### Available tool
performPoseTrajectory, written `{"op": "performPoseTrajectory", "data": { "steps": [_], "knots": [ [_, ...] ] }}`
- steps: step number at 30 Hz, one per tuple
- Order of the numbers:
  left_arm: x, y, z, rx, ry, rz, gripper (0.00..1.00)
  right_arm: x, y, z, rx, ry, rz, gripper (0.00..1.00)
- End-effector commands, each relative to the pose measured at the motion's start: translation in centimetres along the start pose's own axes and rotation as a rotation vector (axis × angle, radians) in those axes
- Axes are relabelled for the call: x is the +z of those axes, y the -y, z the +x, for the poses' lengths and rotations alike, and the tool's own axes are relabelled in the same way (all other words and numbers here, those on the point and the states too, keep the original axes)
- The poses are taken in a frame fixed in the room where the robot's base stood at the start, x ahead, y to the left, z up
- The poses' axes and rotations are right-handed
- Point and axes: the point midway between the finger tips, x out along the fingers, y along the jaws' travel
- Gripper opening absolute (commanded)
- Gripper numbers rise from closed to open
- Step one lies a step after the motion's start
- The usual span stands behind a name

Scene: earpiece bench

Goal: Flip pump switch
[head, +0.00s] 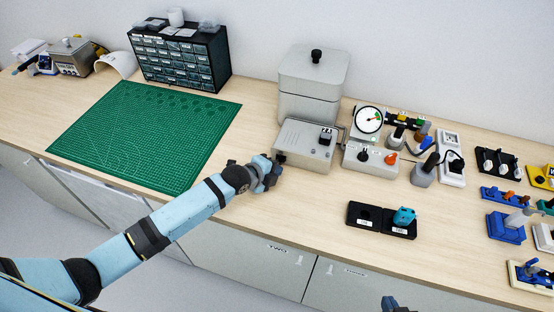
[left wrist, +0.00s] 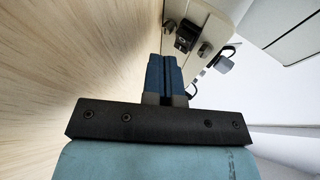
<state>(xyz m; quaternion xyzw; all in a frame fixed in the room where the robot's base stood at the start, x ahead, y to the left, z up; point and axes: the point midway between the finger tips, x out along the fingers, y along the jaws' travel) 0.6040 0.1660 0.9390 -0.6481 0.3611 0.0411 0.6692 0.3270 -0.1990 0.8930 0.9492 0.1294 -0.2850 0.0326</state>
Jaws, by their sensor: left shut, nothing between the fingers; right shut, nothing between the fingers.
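The grey pump box (head: 303,143) stands on the bench in front of a tall grey lidded vessel (head: 313,88). A small black switch (head: 326,136) sits on its top at the right. My left gripper (head: 272,173) is shut and empty, just off the box's front left corner. In the left wrist view its closed blue fingers (left wrist: 167,76) point at a pale box face (left wrist: 209,32) with a black part (left wrist: 186,35) between round metal fittings; I cannot tell whether that part is the switch. My right gripper (head: 393,305) barely shows at the bottom edge, shut.
A grey control box (head: 372,159) with knobs and a gauge (head: 369,120) stand to the right. A black two-bay tray (head: 381,220) holds a teal piece (head: 404,216). A green mat (head: 145,133) and drawer cabinet (head: 181,58) are at left. Bench before the pump box is clear.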

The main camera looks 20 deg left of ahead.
Motion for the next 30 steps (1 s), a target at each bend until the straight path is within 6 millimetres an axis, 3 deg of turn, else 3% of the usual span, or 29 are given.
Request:
{"op": "performPoseTrajectory", "data": {
  "steps": [30],
  "knots": [
    [0.61, 0.62, 0.82, -0.001, 0.000, 0.000, 0.00, 0.14, -0.01, 0.10, 0.000, -0.001, 0.000, 0.00]
  ]
}}
